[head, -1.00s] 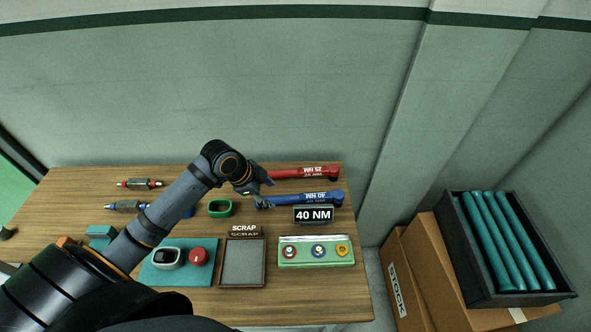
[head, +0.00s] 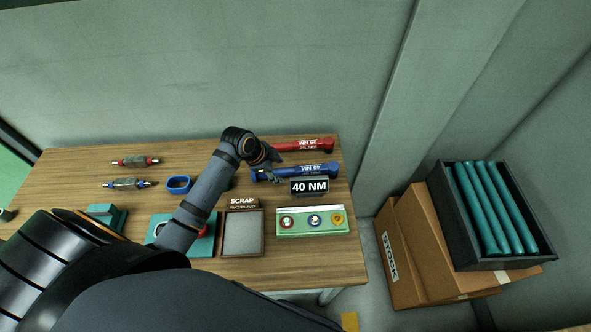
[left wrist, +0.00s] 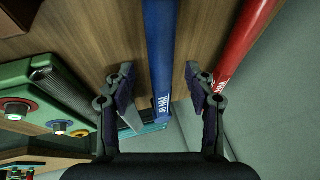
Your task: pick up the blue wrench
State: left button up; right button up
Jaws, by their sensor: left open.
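The blue wrench (head: 306,171) lies at the back right of the wooden table, marked 40 NM. My left gripper (head: 273,172) is at the wrench's left part in the head view. In the left wrist view the open left gripper (left wrist: 159,72) has one finger on each side of the blue shaft (left wrist: 160,40), with gaps on both sides. Whether the fingers are down at the shaft's height is hard to tell. The red wrench (head: 305,144) lies behind the blue one; it also shows in the left wrist view (left wrist: 242,42). My right gripper is out of view.
A black 40 NM sign (head: 310,187) stands just in front of the blue wrench. A blue ring (head: 179,185) sits left of my arm. Boxes (head: 414,230) stand right.

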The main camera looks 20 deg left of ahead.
pick_arm(q)
jog(key=shift+x, duration=1.2)
jog(key=shift+w+d+f, duration=0.1)
jog(key=shift+w, duration=0.15)
jog(key=shift+s, duration=0.1)
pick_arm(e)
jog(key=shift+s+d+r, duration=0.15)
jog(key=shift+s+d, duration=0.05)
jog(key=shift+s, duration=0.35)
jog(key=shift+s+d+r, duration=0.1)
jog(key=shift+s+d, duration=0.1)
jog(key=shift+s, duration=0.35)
pick_arm(q)
jog(key=shift+c, duration=1.3)
grip_shut()
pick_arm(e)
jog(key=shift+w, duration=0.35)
